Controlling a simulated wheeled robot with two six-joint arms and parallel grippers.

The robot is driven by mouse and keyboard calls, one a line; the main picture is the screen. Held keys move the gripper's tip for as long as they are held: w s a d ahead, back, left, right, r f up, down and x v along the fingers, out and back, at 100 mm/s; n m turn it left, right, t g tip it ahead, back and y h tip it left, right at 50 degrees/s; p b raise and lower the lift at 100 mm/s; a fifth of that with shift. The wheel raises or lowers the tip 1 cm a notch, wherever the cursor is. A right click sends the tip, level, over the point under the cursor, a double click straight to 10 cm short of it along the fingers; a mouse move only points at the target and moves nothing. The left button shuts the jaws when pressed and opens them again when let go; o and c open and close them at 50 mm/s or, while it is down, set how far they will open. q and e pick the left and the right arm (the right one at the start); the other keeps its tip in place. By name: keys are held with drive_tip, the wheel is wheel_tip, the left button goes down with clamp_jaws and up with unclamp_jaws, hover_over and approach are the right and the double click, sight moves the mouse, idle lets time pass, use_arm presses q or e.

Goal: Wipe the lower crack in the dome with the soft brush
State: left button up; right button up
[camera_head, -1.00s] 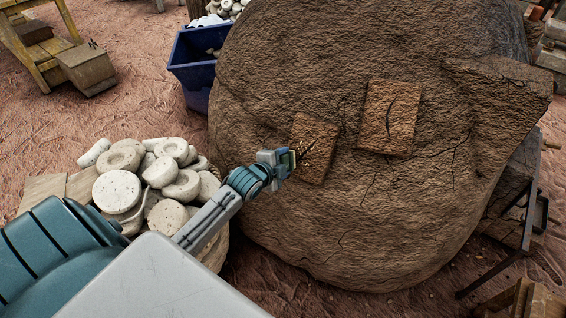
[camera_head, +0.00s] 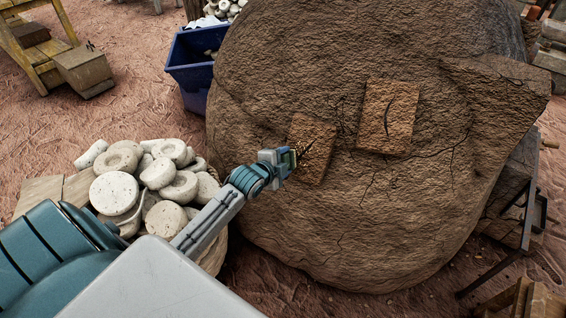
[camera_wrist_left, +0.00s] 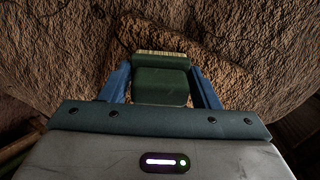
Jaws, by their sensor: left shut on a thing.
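The brown mud dome (camera_head: 300,240) fills the middle of the head view. Two lighter square patches stand on its face, each with a dark crack. The lower, left patch (camera_head: 312,172) has its crack (camera_head: 304,150) partly behind my gripper. The upper, right patch (camera_head: 388,115) shows a curved crack. My left gripper (camera_head: 292,158) is shut on the soft brush, at the lower patch's left edge. In the left wrist view the brush (camera_wrist_left: 160,80) has a green body between blue fingers, with pale bristles toward the dome. Whether the bristles touch it I cannot tell. My right gripper is out of view.
A heap of pale round stones (camera_head: 118,192) lies in a basket left of the dome, under my left arm. A blue bin (camera_head: 190,72) stands behind, and a wooden bench (camera_head: 50,50) at the far left. A dark metal stand (camera_head: 520,215) is at the right.

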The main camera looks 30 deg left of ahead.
sight(289, 152)
use_arm(q)
drive_tip(key=shift+w, duration=0.2)
drive_tip(key=shift+d+p, duration=0.7)
drive_tip(key=shift+d, duration=0.85)
drive_tip(key=shift+w+d+p, duration=0.1)
drive_tip(key=shift+d+p, duration=0.7)
drive_tip(key=shift+d, duration=1.4)
drive_tip(key=shift+w+r+p, duration=0.3)
drive_tip(key=shift+r+p, duration=0.4)
drive_tip(key=shift+p, duration=0.1)
drive_tip(key=shift+a+p, duration=0.5)
drive_tip(key=shift+a, duration=1.15)
drive_tip(key=shift+a+f, duration=0.1)
drive_tip(key=shift+a, duration=1.95)
drive_tip(key=shift+w+a+r+p, duration=0.1)
drive_tip(key=shift+w+r+p, duration=0.1)
drive_tip(key=shift+r+p, duration=0.65)
drive_tip(key=shift+d+f+p, duration=0.15)
drive_tip(key=shift+d+p, duration=0.2)
drive_tip(key=shift+d, duration=0.65)
drive_tip(key=shift+d+f+p, duration=0.1)
drive_tip(key=shift+d+p, duration=0.2)
drive_tip(key=shift+d, duration=0.65)
